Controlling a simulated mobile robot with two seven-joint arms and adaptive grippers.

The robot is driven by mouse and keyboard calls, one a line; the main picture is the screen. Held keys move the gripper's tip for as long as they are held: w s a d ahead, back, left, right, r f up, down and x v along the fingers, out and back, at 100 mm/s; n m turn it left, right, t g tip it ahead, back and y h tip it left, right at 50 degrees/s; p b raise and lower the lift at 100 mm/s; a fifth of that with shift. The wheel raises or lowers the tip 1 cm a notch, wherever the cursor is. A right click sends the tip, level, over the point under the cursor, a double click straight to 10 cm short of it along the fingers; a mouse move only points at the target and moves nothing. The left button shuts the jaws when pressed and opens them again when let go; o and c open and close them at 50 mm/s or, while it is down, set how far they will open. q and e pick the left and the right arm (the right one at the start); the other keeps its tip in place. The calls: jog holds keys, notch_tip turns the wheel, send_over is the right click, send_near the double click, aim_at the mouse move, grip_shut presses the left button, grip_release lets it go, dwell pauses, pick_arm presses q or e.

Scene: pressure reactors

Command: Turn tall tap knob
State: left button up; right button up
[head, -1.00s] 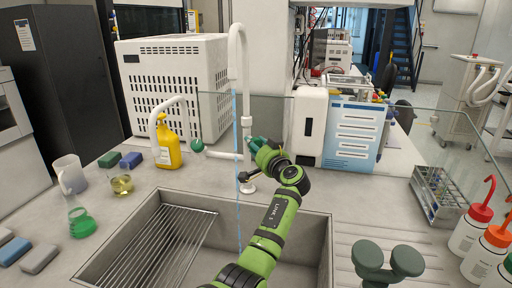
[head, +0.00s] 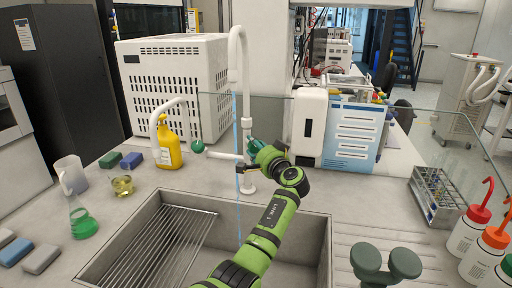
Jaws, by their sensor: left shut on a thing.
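The tall tap (head: 246,105) is a white pipe that rises behind the sink and bends over at the top. A thin light-blue stream (head: 237,150) runs from its spout down toward the sink. My green left gripper (head: 247,160) is at the tap's column and shut on the green tall tap knob (head: 254,145). The gripper and wrist hide part of the knob. A second green knob (head: 197,146) sits on the shorter side tap to the left, clear of the gripper. My right gripper is out of view.
The sink (head: 318,240) with a wire rack (head: 178,245) lies below my arm. A yellow bottle (head: 168,148), a flask of green liquid (head: 82,222) and sponges stand left. Wash bottles (head: 470,228) and a dark green two-headed object (head: 386,265) stand right. A clear screen rises behind.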

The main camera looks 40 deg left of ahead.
pick_arm(q)
jog(key=shift+r, duration=0.15)
jog(key=o, duration=1.2)
jog(key=shift+c, duration=0.2)
jog(key=shift+d, duration=0.15)
jog(key=v, duration=1.1)
jog(key=shift+s+d, duration=0.2)
jog(key=shift+d, duration=0.05)
